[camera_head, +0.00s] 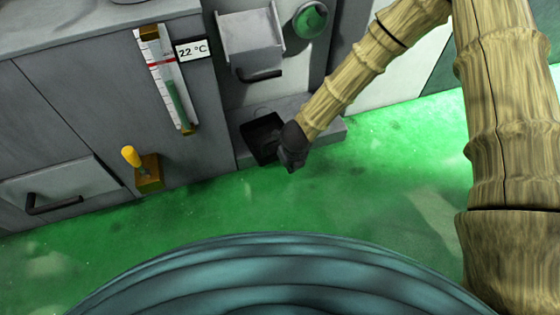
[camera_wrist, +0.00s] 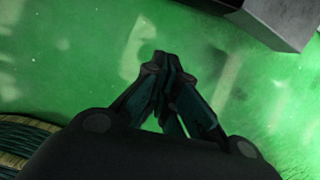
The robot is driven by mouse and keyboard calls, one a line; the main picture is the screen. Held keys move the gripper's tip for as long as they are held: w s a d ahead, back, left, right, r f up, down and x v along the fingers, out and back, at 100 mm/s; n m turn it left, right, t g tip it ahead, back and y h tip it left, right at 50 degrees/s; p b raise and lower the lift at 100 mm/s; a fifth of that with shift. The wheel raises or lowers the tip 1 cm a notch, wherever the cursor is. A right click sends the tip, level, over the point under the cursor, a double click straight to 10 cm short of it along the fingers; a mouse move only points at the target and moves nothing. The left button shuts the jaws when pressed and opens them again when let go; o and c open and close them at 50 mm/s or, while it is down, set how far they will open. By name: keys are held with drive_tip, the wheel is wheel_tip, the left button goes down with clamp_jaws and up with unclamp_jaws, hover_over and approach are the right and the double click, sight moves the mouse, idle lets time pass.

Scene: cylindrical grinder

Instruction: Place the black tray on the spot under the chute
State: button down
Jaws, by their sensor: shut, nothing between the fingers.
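The black tray (camera_head: 261,137) sits on a low grey ledge at the foot of the machine, below the grey chute (camera_head: 252,42) with its dark handle. My arm covers part of the tray's right side. My gripper (camera_head: 290,168) is just in front of the tray's right end in the head view, and I cannot tell whether it touches the tray. In the wrist view my gripper (camera_wrist: 166,62) is shut and empty, over green floor.
A grey ledge (camera_head: 325,130) juts out at the machine's base; a grey block (camera_wrist: 285,20) shows at the upper right of the wrist view. A yellow-knobbed lever (camera_head: 148,172), a gauge (camera_head: 168,85) and a green knob (camera_head: 310,19) are on the machine. Green floor (camera_head: 200,215) in front is clear.

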drive_tip(key=w+a+f+m+b, duration=0.1)
drive_tip(key=w+a+f+b, duration=0.2)
drive_tip(key=w+f+b, duration=0.4)
drive_tip(key=shift+w+f+m, duration=0.25)
drive_tip(key=shift+f+m, duration=0.05)
drive_tip(key=shift+f, duration=0.5)
drive_tip(key=shift+w, duration=0.1)
